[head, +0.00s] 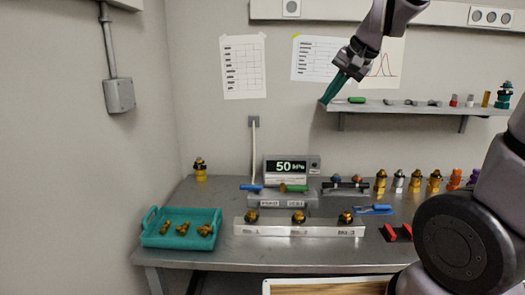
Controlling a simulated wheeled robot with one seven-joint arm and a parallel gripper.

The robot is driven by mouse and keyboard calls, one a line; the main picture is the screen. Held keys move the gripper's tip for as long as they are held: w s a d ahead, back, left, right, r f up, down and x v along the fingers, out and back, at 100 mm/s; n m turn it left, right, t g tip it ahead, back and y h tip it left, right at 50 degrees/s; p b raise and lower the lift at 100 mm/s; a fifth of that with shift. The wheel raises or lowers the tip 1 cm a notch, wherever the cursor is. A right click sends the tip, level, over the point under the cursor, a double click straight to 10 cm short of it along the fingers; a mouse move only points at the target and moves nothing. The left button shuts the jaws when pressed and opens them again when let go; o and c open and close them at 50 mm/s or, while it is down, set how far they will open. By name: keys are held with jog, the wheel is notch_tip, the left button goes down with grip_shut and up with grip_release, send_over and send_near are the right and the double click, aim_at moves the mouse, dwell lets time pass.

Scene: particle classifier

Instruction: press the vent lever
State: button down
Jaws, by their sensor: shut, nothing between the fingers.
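A grey unit with a display reading 50 kPa (286,167) stands on the metal bench. On its base are a blue lever (251,187) on the left and a green lever (294,188) on the right. Two small labels (281,203) sit below the levers, too small to read, so I cannot tell which one is the vent lever. My gripper (326,100) has teal fingers, is shut and empty, and points down and left. It is well above the levers, by the left end of the wall shelf, and apart from both levers.
The wall shelf (400,107) holds small tools and parts. On the bench, a teal tray (148,240) with brass parts stands left, a silver rail (275,231) with brass fittings in front of the unit. More fittings stand right. The space above the levers looks clear.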

jog(key=s+d+r+h, duration=0.1)
jog(key=s+d, duration=0.3)
jog(key=s, duration=0.3)
jog(key=s+d+n+t+h, duration=0.1)
jog(key=s+d, duration=0.2)
jog(key=s, duration=0.4)
jog(key=shift+s+d+r, duration=0.3)
jog(key=shift+d+r, duration=0.05)
jog(key=shift+r, duration=0.05)
